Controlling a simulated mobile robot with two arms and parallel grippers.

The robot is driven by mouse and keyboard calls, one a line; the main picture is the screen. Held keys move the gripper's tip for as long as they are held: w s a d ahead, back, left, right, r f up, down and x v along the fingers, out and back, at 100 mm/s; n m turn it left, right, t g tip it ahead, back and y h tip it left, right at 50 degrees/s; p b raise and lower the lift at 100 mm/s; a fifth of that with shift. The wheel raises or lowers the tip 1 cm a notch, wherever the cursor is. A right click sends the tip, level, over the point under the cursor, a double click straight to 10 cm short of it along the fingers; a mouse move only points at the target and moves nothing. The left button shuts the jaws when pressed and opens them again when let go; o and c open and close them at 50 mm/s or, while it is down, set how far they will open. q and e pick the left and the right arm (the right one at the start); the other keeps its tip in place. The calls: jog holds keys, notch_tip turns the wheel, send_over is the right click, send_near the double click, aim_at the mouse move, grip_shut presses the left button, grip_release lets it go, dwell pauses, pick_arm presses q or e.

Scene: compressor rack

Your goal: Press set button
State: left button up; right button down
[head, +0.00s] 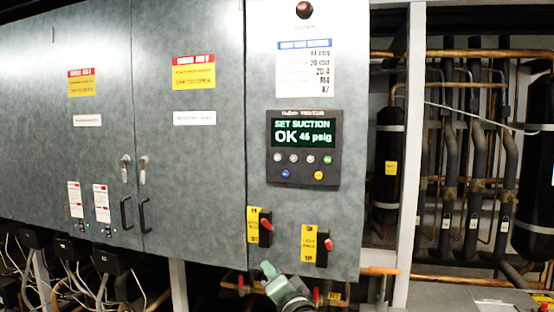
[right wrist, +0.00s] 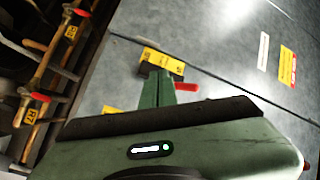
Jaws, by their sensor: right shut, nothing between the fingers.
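The control unit (head: 304,111) is a dark box on the grey cabinet's right panel. Its lit screen (head: 303,133) reads "SET SUCTION OK 46 psig". Below it are small round buttons: a row of pale ones ending in a green one (head: 327,160), then a blue one (head: 285,174) and a yellow one (head: 318,175). Their labels are too small to read. My right gripper (head: 268,268) is green, low in the head view, below the unit and apart from it. In the right wrist view its fingers (right wrist: 157,92) are shut and empty. My left gripper is out of view.
Two switches with red levers, a left one (head: 266,226) and a right one (head: 323,245), sit between my right gripper and the control unit. Cabinet door handles (head: 125,213) are further left. Copper pipes (head: 470,54) and dark cylinders stand at the right.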

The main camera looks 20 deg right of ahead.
aim_at(277, 157)
jog(key=w+r+m+t, duration=0.1)
jog(key=r+m+t, duration=0.2)
jog(key=r, duration=0.9)
jog(key=w+r+m+t+h, duration=0.1)
jog(key=w+r+m+t, duration=0.1)
jog(key=r, duration=1)
jog(key=shift+m+t, duration=0.5)
jog(key=shift+w+d, duration=0.8)
jog(key=shift+w, duration=0.4)
jog(key=shift+w+d, duration=0.8)
jog(key=shift+w, duration=0.45)
jog(key=shift+w+d, duration=0.8)
jog(key=shift+w, duration=0.4)
jog(key=shift+w+d, duration=0.25)
jog(key=shift+w, duration=0.1)
